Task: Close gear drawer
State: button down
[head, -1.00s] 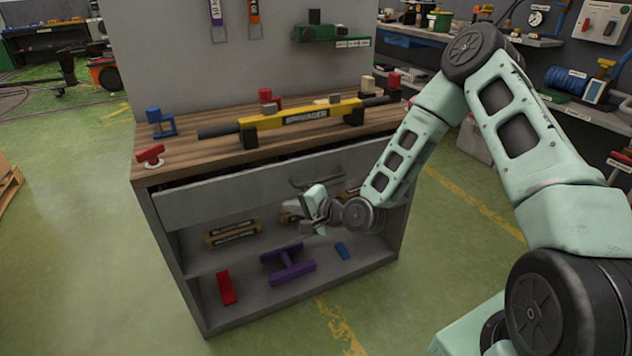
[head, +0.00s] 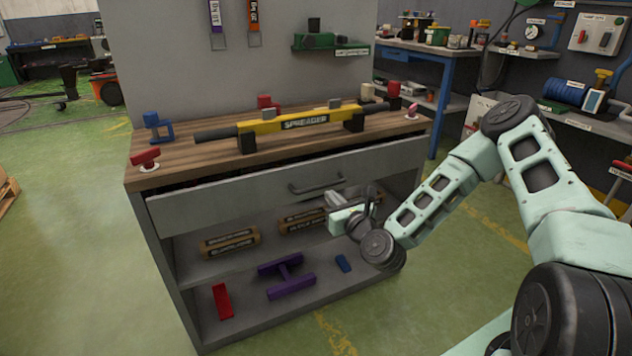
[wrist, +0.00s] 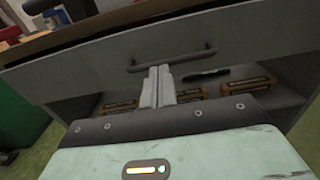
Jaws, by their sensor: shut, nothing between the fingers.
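The gear drawer (head: 250,190) is a grey front with a dark bar handle (head: 316,181), set under the wooden top of the workbench. It stands out a little from the bench, with a dark gap above its front. My gripper (head: 334,200) is shut and empty, in front of the open shelf just below the handle. In the wrist view, the shut fingers (wrist: 158,72) point at the drawer front (wrist: 95,68), with their tips close below the handle (wrist: 172,62). I cannot tell whether they touch it.
A yellow spreader bar (head: 300,121) lies on the bench top (head: 190,160) among red and blue pieces. Green floor is free on the left.

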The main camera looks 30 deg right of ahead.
aim_at(311, 175)
jog(key=w, duration=1)
jog(key=shift+b, duration=0.4)
jog(key=w+b, duration=0.1)
jog(key=w, duration=0.2)
jog(key=shift+w, duration=0.65)
jog(key=shift+r, duration=0.2)
jog(key=shift+w, duration=0.1)
